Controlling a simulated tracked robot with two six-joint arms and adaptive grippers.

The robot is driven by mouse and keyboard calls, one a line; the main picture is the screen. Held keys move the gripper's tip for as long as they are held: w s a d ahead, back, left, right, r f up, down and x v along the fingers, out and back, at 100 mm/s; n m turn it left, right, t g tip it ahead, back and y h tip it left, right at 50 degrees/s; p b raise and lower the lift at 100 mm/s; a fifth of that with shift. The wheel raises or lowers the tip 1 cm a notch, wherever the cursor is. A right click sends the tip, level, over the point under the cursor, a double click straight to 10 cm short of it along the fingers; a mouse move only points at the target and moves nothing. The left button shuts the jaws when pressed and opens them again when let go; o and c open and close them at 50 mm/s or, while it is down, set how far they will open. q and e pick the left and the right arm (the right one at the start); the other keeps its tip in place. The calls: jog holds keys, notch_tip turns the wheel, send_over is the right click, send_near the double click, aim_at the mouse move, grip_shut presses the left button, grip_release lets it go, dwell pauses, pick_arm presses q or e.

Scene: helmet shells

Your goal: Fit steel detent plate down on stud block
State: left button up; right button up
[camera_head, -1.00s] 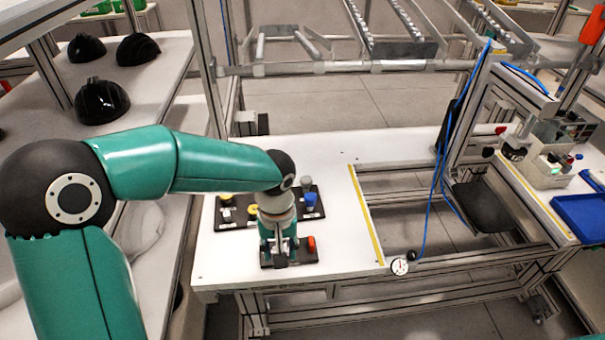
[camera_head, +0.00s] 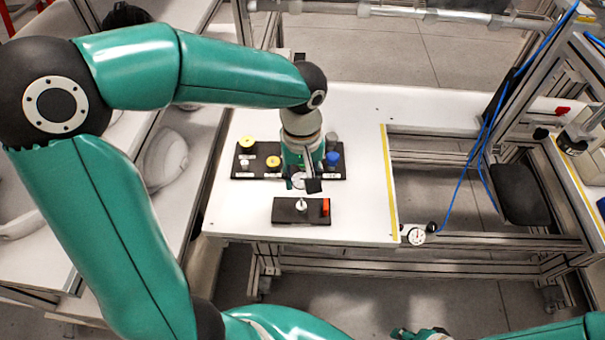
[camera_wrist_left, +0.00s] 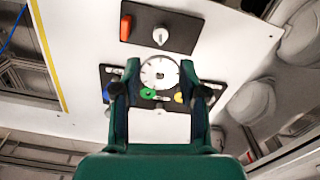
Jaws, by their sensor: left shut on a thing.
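The steel detent plate (camera_head: 298,181) is a pale round disc. In the left wrist view, the plate (camera_wrist_left: 160,73) shows a centre hole and marks around its rim. My left gripper (camera_head: 303,177) is shut on it and holds it on the rack side of the stud block. The stud block (camera_head: 287,211) is a dark slab with an upright pale stud (camera_head: 301,204) and a red piece at its right end. In the left wrist view the block (camera_wrist_left: 180,36) shows uncovered beyond the plate. My right gripper (camera_head: 420,333) is partly cut off at the bottom edge; its jaws are unclear.
A dark rack (camera_head: 244,163) with yellow, blue, green and grey pieces lies behind the block, partly under my left gripper. A dial gauge (camera_head: 416,236) sits by the table's right edge. The white table (camera_head: 360,190) is clear right of the block.

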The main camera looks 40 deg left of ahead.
aim_at(302, 202)
pick_arm(q)
jog(key=shift+f+b, duration=2.4)
jog(key=shift+f, duration=0.5)
jog(key=shift+f+b, duration=2.05)
jog(key=o, duration=1.2)
jog(key=shift+r, duration=0.1)
notch_tip(302, 202, up, 12)
